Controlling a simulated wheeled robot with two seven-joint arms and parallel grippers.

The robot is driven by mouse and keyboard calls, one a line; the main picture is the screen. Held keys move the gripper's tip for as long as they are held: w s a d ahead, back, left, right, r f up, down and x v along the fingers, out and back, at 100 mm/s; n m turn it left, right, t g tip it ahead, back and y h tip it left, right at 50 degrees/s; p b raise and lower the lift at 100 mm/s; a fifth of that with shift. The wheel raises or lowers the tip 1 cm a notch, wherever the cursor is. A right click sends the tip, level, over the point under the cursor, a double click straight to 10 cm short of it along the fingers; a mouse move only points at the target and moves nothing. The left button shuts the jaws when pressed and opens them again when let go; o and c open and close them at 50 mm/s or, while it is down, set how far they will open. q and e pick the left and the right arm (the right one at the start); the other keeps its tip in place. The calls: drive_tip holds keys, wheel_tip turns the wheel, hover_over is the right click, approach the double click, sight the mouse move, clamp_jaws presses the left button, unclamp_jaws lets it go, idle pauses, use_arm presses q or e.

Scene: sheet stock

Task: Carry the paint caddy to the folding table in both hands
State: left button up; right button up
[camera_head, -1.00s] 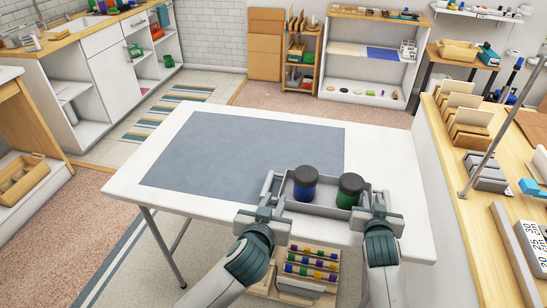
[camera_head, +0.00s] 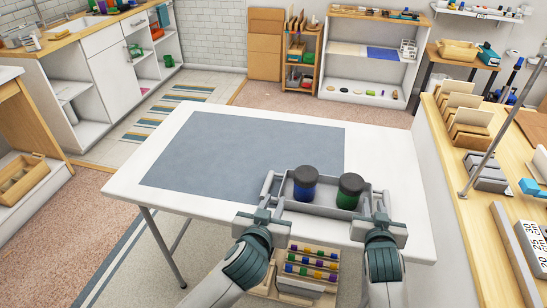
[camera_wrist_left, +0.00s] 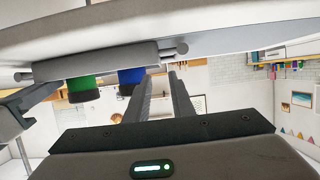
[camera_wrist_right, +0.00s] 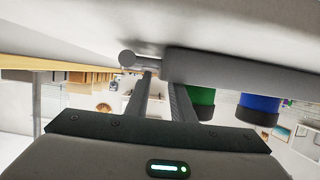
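The paint caddy (camera_head: 325,210) is a grey tray holding a blue jar (camera_head: 305,187) and a green jar (camera_head: 348,194), both dark-lidded. It stands upright on the white folding table (camera_head: 230,203), near its front edge. The caddy also shows upside down in the left wrist view (camera_wrist_left: 95,65) and right wrist view (camera_wrist_right: 225,72). My left gripper (camera_head: 268,198) is at its left end and my right gripper (camera_head: 379,205) at its right end. In the wrist views the fingers are parted and empty, their tips just short of the handle bars.
A blue-grey mat (camera_head: 240,155) covers much of the tabletop behind the caddy and is bare. A bead rack (camera_head: 310,262) stands low in front of the table. A wooden counter (camera_head: 480,190) with sorters and a metal stand runs along the right.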

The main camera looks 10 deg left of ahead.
drive_tip(key=v, duration=0.7)
drive_tip(key=shift+s+r, duration=0.15)
drive_tip(key=shift+s, duration=0.2)
use_arm(q)
drive_tip(key=o, duration=0.8)
drive_tip(key=shift+f, duration=0.4)
drive_tip(key=shift+s, duration=0.15)
idle(0.4)
use_arm(e)
drive_tip(key=shift+r+p, duration=0.65)
use_arm(q)
drive_tip(key=s, duration=0.9)
drive_tip(key=shift+s+p, duration=0.4)
use_arm(e)
drive_tip(key=shift+r, duration=0.4)
